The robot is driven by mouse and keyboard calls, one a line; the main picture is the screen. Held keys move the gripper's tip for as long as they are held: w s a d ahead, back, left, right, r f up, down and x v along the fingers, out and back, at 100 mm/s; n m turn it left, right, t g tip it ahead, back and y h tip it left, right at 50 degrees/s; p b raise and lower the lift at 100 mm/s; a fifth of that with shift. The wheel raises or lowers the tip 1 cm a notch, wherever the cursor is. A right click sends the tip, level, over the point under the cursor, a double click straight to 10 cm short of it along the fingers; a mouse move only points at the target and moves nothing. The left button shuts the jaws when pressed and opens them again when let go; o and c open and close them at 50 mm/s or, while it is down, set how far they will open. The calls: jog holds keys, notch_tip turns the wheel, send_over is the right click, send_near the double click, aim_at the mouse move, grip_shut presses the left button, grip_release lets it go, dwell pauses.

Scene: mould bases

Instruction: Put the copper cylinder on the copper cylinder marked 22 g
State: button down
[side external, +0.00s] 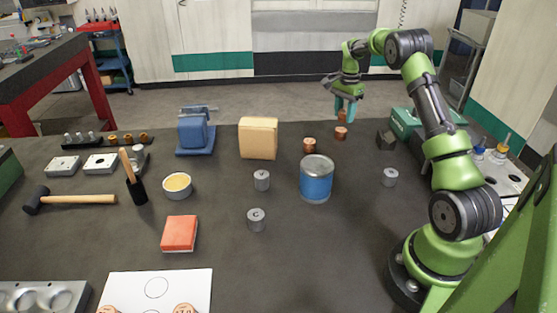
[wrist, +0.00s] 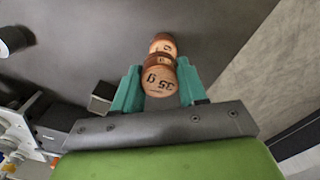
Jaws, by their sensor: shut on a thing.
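My gripper (side external: 346,106) is shut on a copper cylinder (wrist: 159,82) whose face reads "35 g" in the wrist view. In the side view it is held above the table at the back right, over or close to another copper cylinder (side external: 341,132); I cannot tell the gap. A further copper cylinder (side external: 309,145) stands just left of that one. In the wrist view copper (wrist: 163,43) shows beyond the held cylinder, partly hidden by it. No 22 g mark is legible.
A blue tin (side external: 316,180) stands in front of the copper cylinders. Grey cylinders (side external: 262,180) stand around it. A tan block (side external: 258,138) is to the left, and a dark angular block (side external: 386,139) to the right. White paper (side external: 150,282) at the front holds copper pieces, cut by the frame.

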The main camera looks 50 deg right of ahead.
aim_at(343, 121)
jog(key=shift+w+d, duration=0.2)
jog(key=shift+f, duration=1.75)
jog(key=c, duration=0.6)
grip_release()
jog(key=shift+f, duration=0.15)
